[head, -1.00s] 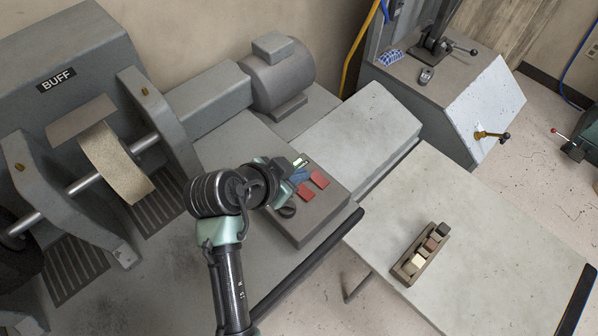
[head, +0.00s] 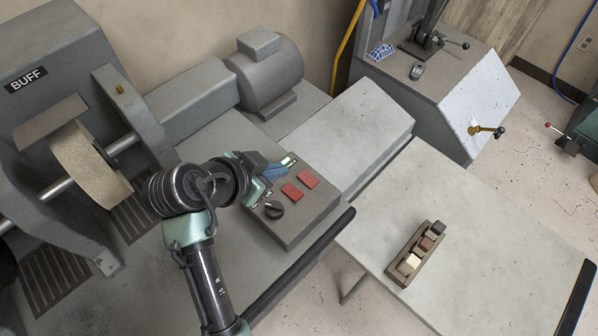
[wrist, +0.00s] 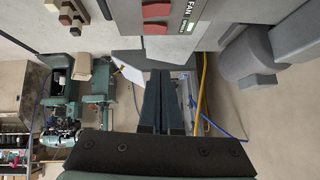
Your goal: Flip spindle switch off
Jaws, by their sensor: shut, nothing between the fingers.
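The grey control box (head: 302,212) sits on the buffing machine's bench in the head view. In the wrist view my fingers (wrist: 165,75) are together, below the panel. There the red switches (wrist: 156,27) show at the top, with a "FAN" label and a lit spindle indicator (wrist: 190,27). I cannot tell whether the fingers touch the panel.
The buffing wheel (head: 88,160) and its guards stand left of my arm. A motor (head: 270,75) is behind the box. A side table (head: 480,230) at the right holds a tray of small blocks (head: 415,278). A dark rail (head: 305,262) runs along the bench's front edge.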

